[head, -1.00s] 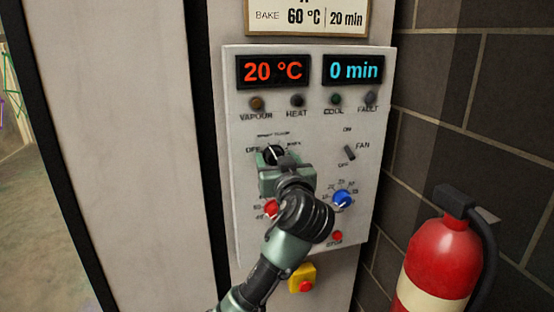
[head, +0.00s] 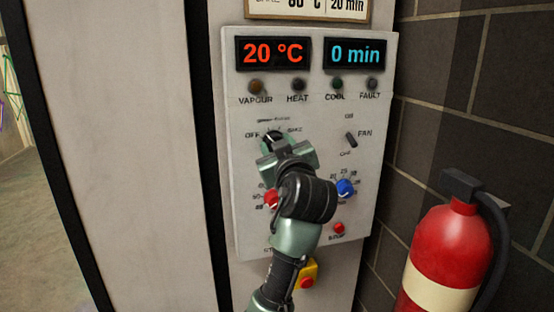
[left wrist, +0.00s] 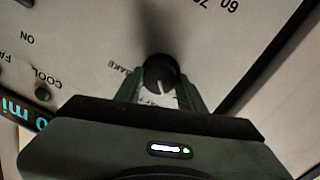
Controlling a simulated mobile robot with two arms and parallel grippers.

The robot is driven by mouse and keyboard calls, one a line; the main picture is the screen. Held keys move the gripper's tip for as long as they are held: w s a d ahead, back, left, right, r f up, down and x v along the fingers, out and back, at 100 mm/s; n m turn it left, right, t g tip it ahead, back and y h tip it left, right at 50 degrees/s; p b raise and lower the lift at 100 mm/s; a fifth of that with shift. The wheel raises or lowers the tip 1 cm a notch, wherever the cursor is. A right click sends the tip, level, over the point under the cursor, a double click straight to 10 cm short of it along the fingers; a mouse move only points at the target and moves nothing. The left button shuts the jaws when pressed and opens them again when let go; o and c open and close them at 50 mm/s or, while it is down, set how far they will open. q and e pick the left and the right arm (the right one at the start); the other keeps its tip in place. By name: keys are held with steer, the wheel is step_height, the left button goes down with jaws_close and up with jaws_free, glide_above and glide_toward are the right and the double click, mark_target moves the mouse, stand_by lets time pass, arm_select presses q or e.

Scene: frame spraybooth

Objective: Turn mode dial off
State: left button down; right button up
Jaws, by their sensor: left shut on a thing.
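The mode dial (head: 272,138) is a black knob with a white pointer line on the left of the control panel, with OFF to its left and BAKE to its right. My left gripper (head: 276,145) is at the dial, shut on it and covering its lower part in the head view. In the left wrist view the dial (left wrist: 160,72) sits between the two fingers of the left gripper (left wrist: 160,88). Its pointer line there points down and slightly right, away from the BAKE label; the exact setting is hard to read. My right gripper is out of view.
Below are a red knob (head: 271,199), partly behind my arm, and a blue knob (head: 345,188). A fan switch (head: 351,140) is to the right. Displays read 20 °C (head: 273,52) and 0 min (head: 355,52). A red extinguisher (head: 447,252) stands at the right.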

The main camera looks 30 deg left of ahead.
arm_select(q)
steer(key=shift+f+n+y+b, duration=0.2)
steer(key=shift+n+y+b, duration=0.1)
steer(key=shift+n+b, duration=2.25)
steer(key=shift+n, duration=0.25)
steer(key=c, duration=0.9)
jaws_free()
steer(key=shift+r, duration=0.1)
steer(key=shift+o, duration=0.2)
